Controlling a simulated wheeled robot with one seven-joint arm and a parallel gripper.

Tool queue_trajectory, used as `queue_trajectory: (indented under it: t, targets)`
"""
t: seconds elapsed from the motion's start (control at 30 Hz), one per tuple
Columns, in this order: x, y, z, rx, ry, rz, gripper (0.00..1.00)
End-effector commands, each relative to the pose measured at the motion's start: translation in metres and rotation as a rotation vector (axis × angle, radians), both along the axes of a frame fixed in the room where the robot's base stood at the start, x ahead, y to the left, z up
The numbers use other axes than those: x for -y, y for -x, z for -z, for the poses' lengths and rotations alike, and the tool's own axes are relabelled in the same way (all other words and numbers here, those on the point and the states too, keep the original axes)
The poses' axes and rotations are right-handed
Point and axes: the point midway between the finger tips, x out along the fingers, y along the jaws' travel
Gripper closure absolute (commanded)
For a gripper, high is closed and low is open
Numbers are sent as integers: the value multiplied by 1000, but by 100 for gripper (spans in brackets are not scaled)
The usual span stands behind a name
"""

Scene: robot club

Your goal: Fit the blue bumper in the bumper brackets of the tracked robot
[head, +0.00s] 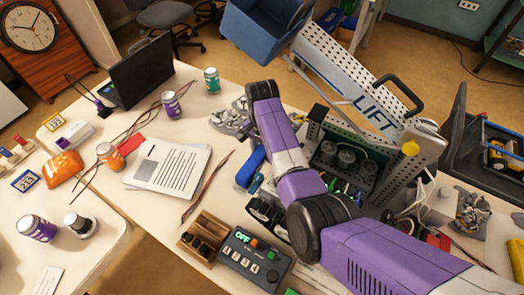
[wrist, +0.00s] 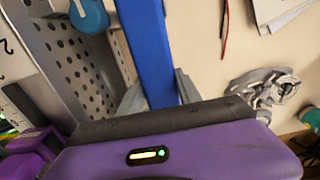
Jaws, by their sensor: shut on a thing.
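The blue bumper (wrist: 148,45) is a long flat bar that runs away from my gripper in the wrist view. Part of it shows left of my arm in the head view (head: 250,168). My gripper (wrist: 159,92) is shut on it, with a grey finger on each side. In the head view the gripper is hidden behind my arm. The tracked robot (head: 325,132), with perforated metal sides and dark wheels, stands right of the bumper. Its perforated side (wrist: 68,55) fills the left of the wrist view. I cannot make out the bumper brackets or any contact with them.
A control box reading OFF (head: 252,258) and a wooden holder (head: 203,237) stand in front. Papers (head: 168,165), cables, a teal can (head: 212,80) and a grey heap (head: 232,120) lie to the left. A plate marked LIFT (head: 350,90) rises behind. Bare table shows beside the papers.

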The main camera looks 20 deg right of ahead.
Motion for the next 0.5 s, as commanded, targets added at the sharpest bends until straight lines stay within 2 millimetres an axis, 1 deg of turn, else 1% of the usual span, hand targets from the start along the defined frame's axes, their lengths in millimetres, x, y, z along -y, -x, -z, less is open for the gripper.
queue_trajectory:
  t: [0.2,0.5]
  targets:
    - [0,0,4,0,0,0,100]
    - [0,0,4,0,0,0,100]
